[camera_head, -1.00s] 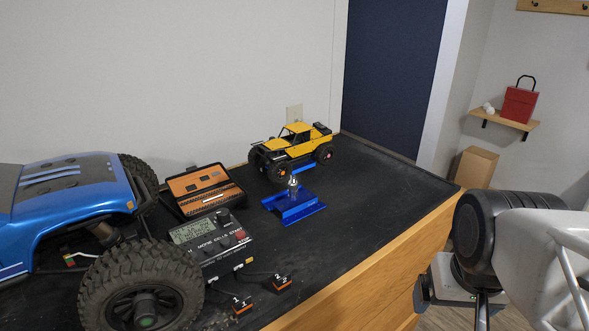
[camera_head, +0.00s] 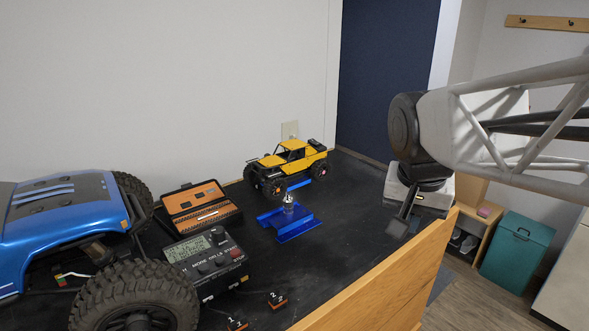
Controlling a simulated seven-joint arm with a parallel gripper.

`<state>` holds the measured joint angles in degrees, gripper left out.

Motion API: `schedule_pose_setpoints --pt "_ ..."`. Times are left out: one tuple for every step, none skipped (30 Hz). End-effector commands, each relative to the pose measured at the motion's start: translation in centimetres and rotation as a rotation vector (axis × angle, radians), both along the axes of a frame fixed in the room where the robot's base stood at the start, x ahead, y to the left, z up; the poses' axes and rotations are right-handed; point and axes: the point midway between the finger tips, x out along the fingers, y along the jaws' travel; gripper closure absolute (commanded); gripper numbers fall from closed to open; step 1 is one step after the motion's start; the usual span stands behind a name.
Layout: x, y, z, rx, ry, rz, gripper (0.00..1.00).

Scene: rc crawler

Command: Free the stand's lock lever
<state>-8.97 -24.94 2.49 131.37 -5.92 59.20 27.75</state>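A blue stand (camera_head: 298,231) sits on the black bench mat, with a small silver post or knob (camera_head: 288,202) rising from it. I cannot pick out a separate lock lever at this size. A small yellow crawler (camera_head: 288,165) stands just behind it, with a blue bar (camera_head: 299,185) close to its front side. My gripper (camera_head: 398,228) hangs pointing down by the right edge of the bench, well right of the stand and apart from it. Its dark fingers overlap in this view, so I cannot tell open from shut.
A large blue crawler (camera_head: 75,210) fills the left side. An orange and black case (camera_head: 202,208) and a black meter box (camera_head: 208,262) lie between it and the stand. The mat right of the stand is clear.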

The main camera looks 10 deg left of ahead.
Motion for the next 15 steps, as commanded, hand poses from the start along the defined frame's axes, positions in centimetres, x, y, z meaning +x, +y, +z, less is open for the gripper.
schedule_pose_setpoints --pt "1.0 0.7 0.5 0.001 0.001 -0.014 1.0" --pt "1.5 1.1 0.9 0.0 0.001 -0.026 1.0" --pt "2.2 1.5 1.3 0.0 0.001 -0.042 1.0" --pt "2.7 1.9 1.6 0.0 0.002 -0.056 1.0" --pt "3.3 2.3 1.9 0.0 0.001 -0.067 1.0" --pt "4.0 2.8 2.2 0.0 0.001 -0.083 1.0" --pt "4.5 3.2 2.5 0.0 0.0 -0.095 1.0" --pt "5.0 3.6 2.8 0.001 0.001 -0.109 1.0" --pt "5.7 4.1 3.1 0.0 0.001 -0.124 1.0" --pt "6.2 4.5 3.4 0.0 0.0 -0.136 1.0" --pt "6.7 5.0 3.6 -0.001 -0.001 -0.149 1.0" --pt "7.4 5.6 3.9 -0.001 0.0 -0.164 1.0" --pt "7.9 6.0 4.2 -0.001 -0.002 -0.176 1.0" --pt "8.3 6.5 4.3 -0.001 -0.002 -0.188 1.0" --pt "9.0 7.1 4.6 -0.001 -0.002 -0.205 1.0"
